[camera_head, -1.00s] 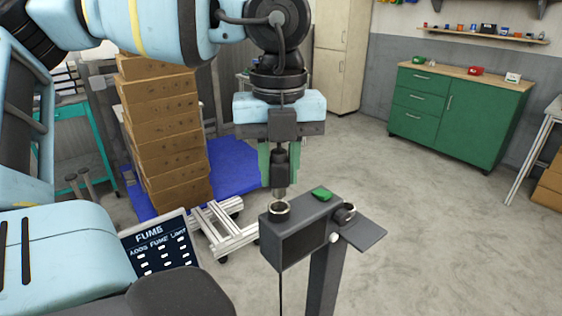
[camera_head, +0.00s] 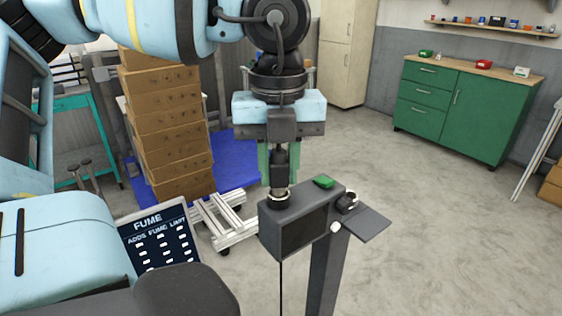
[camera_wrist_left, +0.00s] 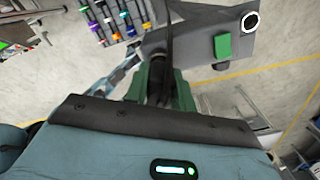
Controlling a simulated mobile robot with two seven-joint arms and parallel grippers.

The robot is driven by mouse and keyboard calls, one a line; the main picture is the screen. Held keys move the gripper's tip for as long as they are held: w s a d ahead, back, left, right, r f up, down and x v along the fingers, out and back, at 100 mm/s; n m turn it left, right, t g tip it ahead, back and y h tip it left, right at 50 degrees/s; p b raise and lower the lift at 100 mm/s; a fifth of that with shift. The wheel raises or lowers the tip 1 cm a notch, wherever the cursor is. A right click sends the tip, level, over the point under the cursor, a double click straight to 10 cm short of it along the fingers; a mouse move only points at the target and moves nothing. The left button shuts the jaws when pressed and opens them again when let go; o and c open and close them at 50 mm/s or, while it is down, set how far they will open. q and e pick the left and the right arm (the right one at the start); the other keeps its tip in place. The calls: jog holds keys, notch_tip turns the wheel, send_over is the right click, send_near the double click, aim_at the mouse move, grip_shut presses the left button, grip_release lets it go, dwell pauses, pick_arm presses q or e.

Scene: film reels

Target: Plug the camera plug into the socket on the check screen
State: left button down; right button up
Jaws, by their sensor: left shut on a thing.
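The camera plug (camera_head: 280,177) is a dark upright cylinder with a metal lower end. My left gripper (camera_head: 278,163) has its green fingers shut on it, and they also show in the left wrist view (camera_wrist_left: 165,88). The check screen (camera_head: 300,227) is a dark grey box on a post, with its top seen in the left wrist view (camera_wrist_left: 195,45). The plug's metal end is at the ringed socket (camera_head: 278,200) on its top left and looks to be in the ring's mouth; I cannot tell how deep. My right gripper is out of view.
A small side shelf (camera_head: 365,224) juts out right. Stacked boxes (camera_head: 168,130) stand behind left; a green cabinet (camera_head: 465,110) stands far right.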

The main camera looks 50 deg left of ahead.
pick_arm(q)
jog(key=shift+f+b, duration=0.35)
jog(key=shift+f, duration=0.3)
jog(key=c, duration=1.1)
grip_release()
notch_tip(320, 180, up, 8)
